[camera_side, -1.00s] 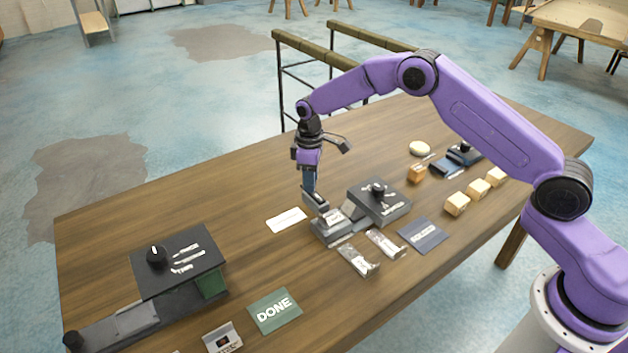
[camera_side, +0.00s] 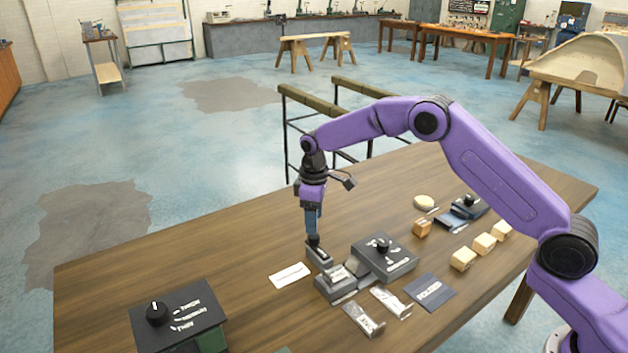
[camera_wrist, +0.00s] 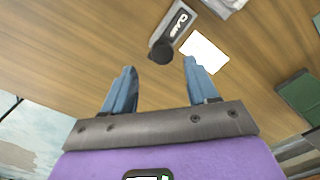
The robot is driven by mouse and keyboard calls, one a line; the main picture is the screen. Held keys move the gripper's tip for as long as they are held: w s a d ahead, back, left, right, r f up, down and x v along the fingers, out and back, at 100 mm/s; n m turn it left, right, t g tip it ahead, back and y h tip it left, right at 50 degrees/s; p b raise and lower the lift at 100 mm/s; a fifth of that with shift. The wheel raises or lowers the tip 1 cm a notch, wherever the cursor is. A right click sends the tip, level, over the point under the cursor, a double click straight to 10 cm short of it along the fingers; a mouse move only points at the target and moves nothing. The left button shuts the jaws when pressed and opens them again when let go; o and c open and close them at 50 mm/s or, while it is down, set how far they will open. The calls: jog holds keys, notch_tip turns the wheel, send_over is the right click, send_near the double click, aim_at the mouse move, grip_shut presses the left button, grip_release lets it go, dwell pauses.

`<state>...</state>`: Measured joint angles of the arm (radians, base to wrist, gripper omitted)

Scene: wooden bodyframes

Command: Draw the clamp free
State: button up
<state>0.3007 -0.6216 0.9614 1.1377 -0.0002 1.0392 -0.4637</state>
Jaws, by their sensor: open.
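A small grey block with a label (camera_side: 320,257) and an upright black knob (camera_side: 314,241) sits at the end of a grey fixture (camera_side: 338,289). I take this knobbed block to be the clamp; I cannot tell how it is fastened. In the wrist view the round knob (camera_wrist: 162,54) lies between and just beyond my fingertips, with the grey labelled block (camera_wrist: 178,24) behind it. My gripper (camera_wrist: 160,66) is open, with its two blue fingers apart and nothing held. In the side view my gripper (camera_side: 313,234) hangs upright right above the knob.
A white card (camera_side: 290,276) lies left of the fixture. A grey box with a dial (camera_side: 385,262) stands right against it. Clear packets (camera_side: 362,318) and a blue card (camera_side: 430,291) lie in front. Wooden blocks (camera_side: 463,259) lie right. A dial box (camera_side: 180,314) stands left.

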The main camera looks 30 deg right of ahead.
notch_tip(320, 180, up, 12)
jog(key=shift+r, duration=0.2)
jog(key=shift+s, duration=0.1)
dwell(0.4)
jog(key=s+a+r+n, duration=0.1)
jog(key=s+a+r, duration=0.1)
jog(key=s, duration=0.8)
jog(key=s+a+r+n, duration=0.1)
jog(key=s+a+r, duration=0.1)
jog(key=s, duration=0.8)
jog(key=s+d+f, duration=0.1)
jog(key=s+d, duration=0.2)
jog(key=s, duration=0.5)
jog(key=s+d+f+n, duration=0.1)
jog(key=s+d, duration=0.3)
jog(key=s, duration=0.4)
jog(key=s+d+f, duration=0.2)
jog(key=s+d, duration=0.1)
jog(key=s, duration=0.4)
jog(key=shift+s+d+f+n, duration=0.25)
jog(key=shift+s+f+n, duration=0.05)
jog(key=shift+s+f, duration=0.1)
